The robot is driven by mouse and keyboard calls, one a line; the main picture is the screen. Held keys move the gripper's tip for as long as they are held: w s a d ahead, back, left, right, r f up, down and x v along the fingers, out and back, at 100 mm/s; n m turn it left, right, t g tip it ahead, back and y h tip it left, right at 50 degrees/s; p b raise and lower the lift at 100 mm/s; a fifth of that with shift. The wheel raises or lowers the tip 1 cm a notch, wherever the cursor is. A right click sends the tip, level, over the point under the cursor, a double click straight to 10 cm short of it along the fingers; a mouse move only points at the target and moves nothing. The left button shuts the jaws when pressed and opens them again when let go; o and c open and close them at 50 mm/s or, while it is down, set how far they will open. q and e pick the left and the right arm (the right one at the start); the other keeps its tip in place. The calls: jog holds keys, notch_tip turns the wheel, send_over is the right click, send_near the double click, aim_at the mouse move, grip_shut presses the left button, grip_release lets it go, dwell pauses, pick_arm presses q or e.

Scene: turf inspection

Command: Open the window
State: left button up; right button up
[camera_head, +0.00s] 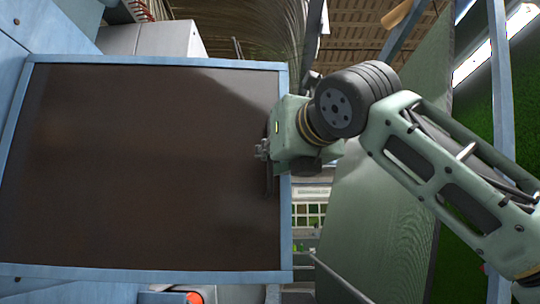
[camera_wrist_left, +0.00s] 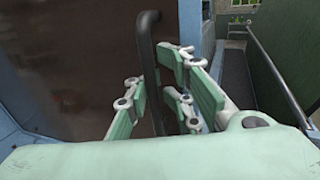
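The window (camera_head: 140,165) is a wide dark brown panel in a pale blue frame. It fills the left half of the head view and shows behind my gripper in the left wrist view (camera_wrist_left: 80,70). A dark bar handle (camera_wrist_left: 148,50) stands upright near its right edge; in the head view the handle (camera_head: 269,182) is mostly hidden by my gripper. My left gripper (camera_head: 262,150) is at this handle, its arm entering from the right of the picture. In the left wrist view, the open fingers (camera_wrist_left: 160,88) stand either side of the handle, apparently with gaps. My right gripper is out of view.
A green panel (camera_head: 375,200) stands right of the window, behind my arm. A white box (camera_head: 155,38) is above the window frame. A narrow gap with shelving (camera_head: 308,212) lies between the frame and the green panel.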

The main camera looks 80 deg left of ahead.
pick_arm(q)
jog(key=shift+s+a+f, duration=0.1)
jog(key=v, duration=1.2)
dwell(0.5)
